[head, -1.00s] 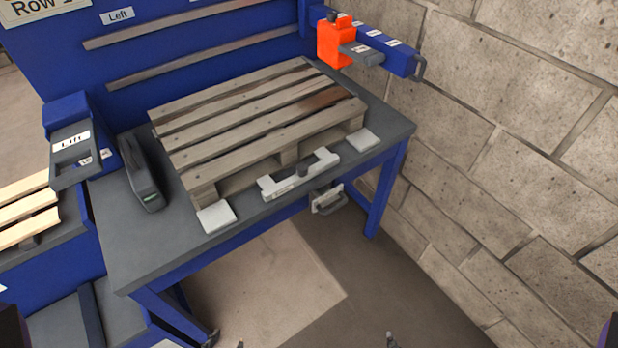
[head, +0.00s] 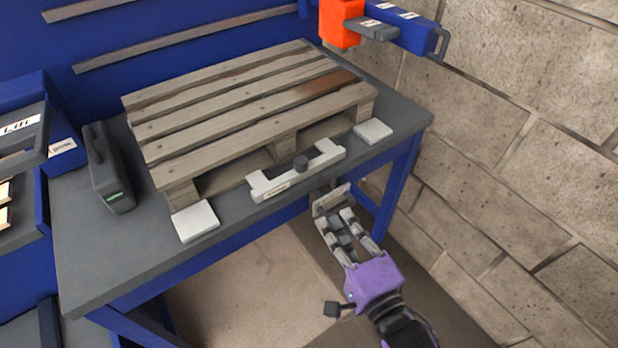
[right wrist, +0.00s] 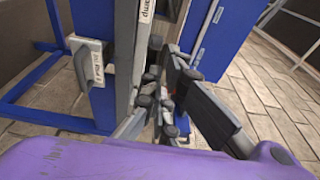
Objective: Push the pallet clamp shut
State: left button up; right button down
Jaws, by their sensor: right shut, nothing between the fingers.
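The pallet clamp appears to be the pale grey bar (head: 296,172) with raised ends and a dark knob, on the front edge of the grey table, before the wooden pallet (head: 250,115). A small grey plate with a handle (head: 331,199) hangs below the table edge; a labelled plate also shows in the right wrist view (right wrist: 90,65). My right gripper (head: 336,216) is shut and empty, just in front of and below the hanging plate. Contact cannot be told. Its fingers also show in the right wrist view (right wrist: 163,103). My left gripper is out of view.
The table (head: 100,245) has two pale square pads (head: 195,221) by the pallet. A dark grey case (head: 108,170) stands at the left. An orange and blue fixture (head: 343,22) is at the back right, near the block wall (head: 510,150). The floor in front is clear.

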jog(key=shift+w, duration=0.1)
jog(key=p, duration=0.1)
send_near(299, 167)
jog(key=x, duration=0.4)
jog(key=d+x, duration=0.1)
jog(key=x, duration=0.1)
jog(key=shift+w+a, duration=0.2)
jog(key=shift+w, duration=0.25)
jog(key=x, duration=0.4)
jog(key=shift+w+a, duration=0.1)
jog(key=shift+a, duration=0.45)
jog(key=shift+r, duration=0.1)
